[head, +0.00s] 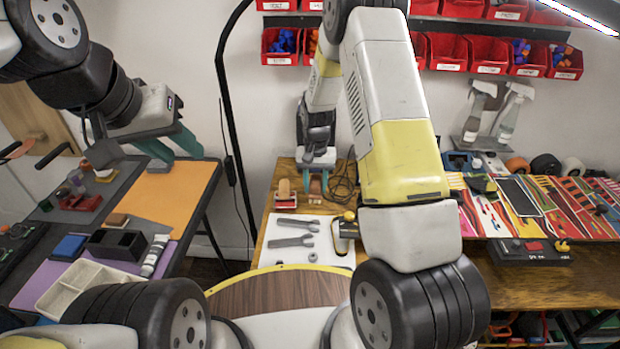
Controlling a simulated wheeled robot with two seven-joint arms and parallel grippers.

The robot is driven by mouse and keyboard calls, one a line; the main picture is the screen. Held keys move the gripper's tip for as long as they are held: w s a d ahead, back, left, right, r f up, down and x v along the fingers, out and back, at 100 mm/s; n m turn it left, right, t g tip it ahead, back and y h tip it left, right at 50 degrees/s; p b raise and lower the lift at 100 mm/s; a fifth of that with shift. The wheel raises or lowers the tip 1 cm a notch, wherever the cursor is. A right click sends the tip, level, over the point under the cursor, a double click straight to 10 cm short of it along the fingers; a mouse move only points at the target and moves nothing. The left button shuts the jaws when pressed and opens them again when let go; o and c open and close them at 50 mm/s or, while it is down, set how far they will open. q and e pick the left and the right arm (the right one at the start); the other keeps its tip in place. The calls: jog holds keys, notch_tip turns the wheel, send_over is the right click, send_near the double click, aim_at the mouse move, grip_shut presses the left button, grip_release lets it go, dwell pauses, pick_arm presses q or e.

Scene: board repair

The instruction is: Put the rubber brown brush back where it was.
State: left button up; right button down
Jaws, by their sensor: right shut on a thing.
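My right gripper (316,182) is at the back of the wooden workbench, pointing down. It is shut on a small brown thing (315,187), which appears to be the rubber brown brush; the fingers hide much of it. I cannot tell whether it touches the bench. Just left of it stands another small brown-handled item (284,190) with a red and white lower part. My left gripper (172,148) is open and empty above the orange mat on the left table.
Two grey wrenches (294,241) lie on a white sheet (285,258) in front of the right gripper, beside a yellow-and-dark tool (345,230). A black cable (343,182) lies right of the gripper. Red bins (448,52) hang on the wall. The orange mat (165,195) is mostly clear.

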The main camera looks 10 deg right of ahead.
aim_at(315, 195)
jog(key=shift+f, duration=2.15)
jog(key=shift+f, duration=0.2)
jog(key=c, duration=0.9)
grip_release()
jog(key=shift+r, duration=0.1)
